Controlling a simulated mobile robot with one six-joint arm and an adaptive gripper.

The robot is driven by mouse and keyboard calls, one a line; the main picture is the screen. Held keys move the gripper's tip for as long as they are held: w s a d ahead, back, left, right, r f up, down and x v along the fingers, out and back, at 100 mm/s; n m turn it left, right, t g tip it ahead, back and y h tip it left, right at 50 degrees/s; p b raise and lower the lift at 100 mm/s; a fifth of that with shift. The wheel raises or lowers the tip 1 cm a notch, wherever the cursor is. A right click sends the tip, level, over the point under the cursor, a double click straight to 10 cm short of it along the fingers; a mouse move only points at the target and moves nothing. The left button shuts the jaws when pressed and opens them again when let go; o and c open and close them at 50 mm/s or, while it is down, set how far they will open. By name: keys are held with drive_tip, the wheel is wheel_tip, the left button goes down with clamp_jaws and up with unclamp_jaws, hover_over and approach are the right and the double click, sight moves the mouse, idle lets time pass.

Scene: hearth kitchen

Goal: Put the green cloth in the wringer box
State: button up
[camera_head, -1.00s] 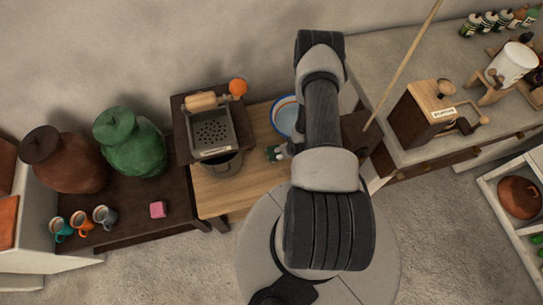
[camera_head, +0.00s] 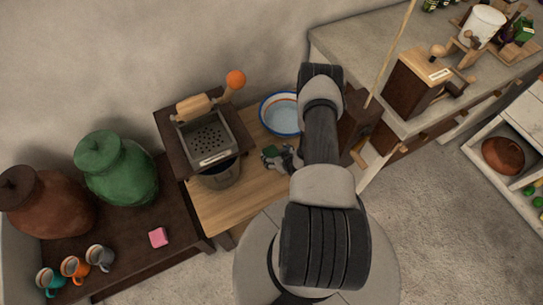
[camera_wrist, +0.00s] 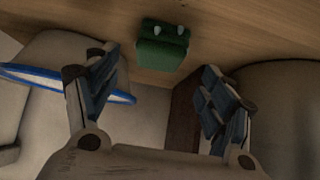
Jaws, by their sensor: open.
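The green cloth (camera_wrist: 163,48) lies folded on the wooden table, ahead of my gripper (camera_wrist: 158,95) in the wrist view. My gripper is open, with nothing between its fingers. In the head view the cloth (camera_head: 270,151) shows as a small green patch beside my gripper (camera_head: 276,158), partly hidden. The wringer box (camera_head: 222,152) is a grey tray with a perforated floor, a wooden roller and a lever with an orange ball. It stands on a dark stand to the left of the cloth, with a label on its front.
A blue-rimmed white basin (camera_head: 281,117) stands behind the cloth. A dark grey pot (camera_head: 222,176) sits below the wringer box. Green (camera_head: 118,178) and brown (camera_head: 48,205) jars and several mugs stand at left. Bare wooden tabletop (camera_head: 225,205) lies in front.

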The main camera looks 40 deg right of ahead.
sight(272, 152)
drive_tip(key=shift+b+x, duration=1.5)
drive_tip(key=shift+x, duration=1.55)
drive_tip(key=shift+w+d+r, duration=0.1)
drive_tip(key=shift+d+r, duration=0.05)
drive_tip(key=c, duration=1.3)
drive_tip(key=shift+c, duration=0.2)
